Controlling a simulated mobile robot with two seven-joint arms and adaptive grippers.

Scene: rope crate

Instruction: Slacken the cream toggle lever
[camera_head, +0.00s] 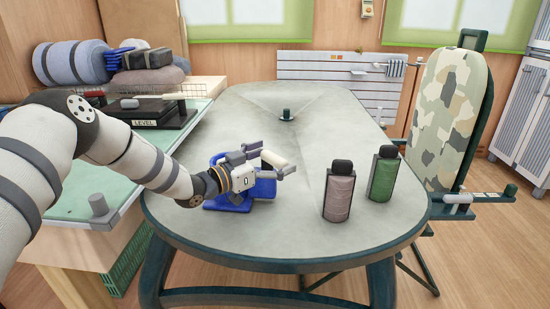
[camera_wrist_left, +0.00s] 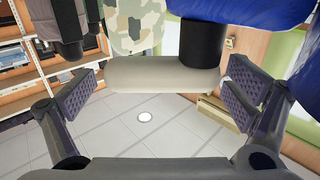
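The cream toggle lever (camera_head: 274,159) is a short, thick, rounded bar on the blue device (camera_head: 228,205) at the left of the oval table. In the left wrist view the lever (camera_wrist_left: 150,76) lies crosswise on a black stem, below blue parts at the top. My left gripper (camera_head: 269,161) is at the lever. Part of the blue device is hidden behind my gripper. My right gripper is in neither view.
A mauve bottle (camera_head: 340,192) and a green bottle (camera_head: 382,175) stand right of the gripper on the table (camera_head: 270,235). The table's middle is mostly clear.

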